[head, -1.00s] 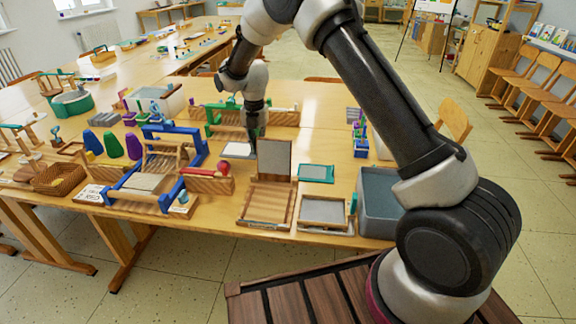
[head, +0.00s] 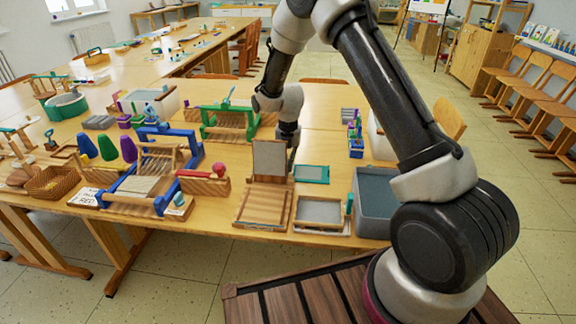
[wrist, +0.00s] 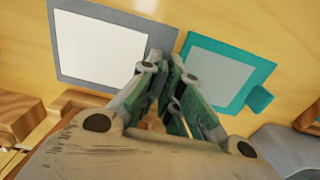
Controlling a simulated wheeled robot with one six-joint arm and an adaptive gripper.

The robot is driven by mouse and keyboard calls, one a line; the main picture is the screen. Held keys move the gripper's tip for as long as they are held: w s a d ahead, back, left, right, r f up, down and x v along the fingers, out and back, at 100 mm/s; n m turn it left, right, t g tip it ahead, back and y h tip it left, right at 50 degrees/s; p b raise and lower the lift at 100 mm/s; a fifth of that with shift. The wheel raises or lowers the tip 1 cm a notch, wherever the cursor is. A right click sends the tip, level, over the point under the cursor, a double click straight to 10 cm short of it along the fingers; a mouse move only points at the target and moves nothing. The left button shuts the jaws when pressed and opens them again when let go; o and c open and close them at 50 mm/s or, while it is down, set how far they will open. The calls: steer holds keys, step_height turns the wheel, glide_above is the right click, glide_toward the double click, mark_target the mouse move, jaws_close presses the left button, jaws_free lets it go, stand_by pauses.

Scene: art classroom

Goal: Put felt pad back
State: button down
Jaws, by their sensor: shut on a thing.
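My gripper (head: 290,148) is behind the right edge of an upright grey panel (head: 270,160), which stands on a wooden base (head: 263,206). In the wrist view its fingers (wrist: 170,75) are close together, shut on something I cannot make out. A flat grey pad (wrist: 54,60) with a white sheet (wrist: 100,48) on it lies on the table left of the fingers. I cannot tell for sure whether this is the felt pad. A teal frame (head: 312,174) with a grey middle lies to the right; it also shows in the wrist view (wrist: 260,98).
A flat wooden frame (head: 322,227) with a grey screen lies in front, beside a grey tub (head: 378,228). A blue loom (head: 146,200) and a red-knobbed wooden block (head: 205,186) stand to the left. A green loom (head: 226,132) stands behind. Bare table (head: 322,118) lies behind my gripper.

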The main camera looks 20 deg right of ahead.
steer(key=shift+f, duration=0.6)
steer(key=shift+f, duration=0.15)
steer(key=c, duration=1.6)
jaws_free()
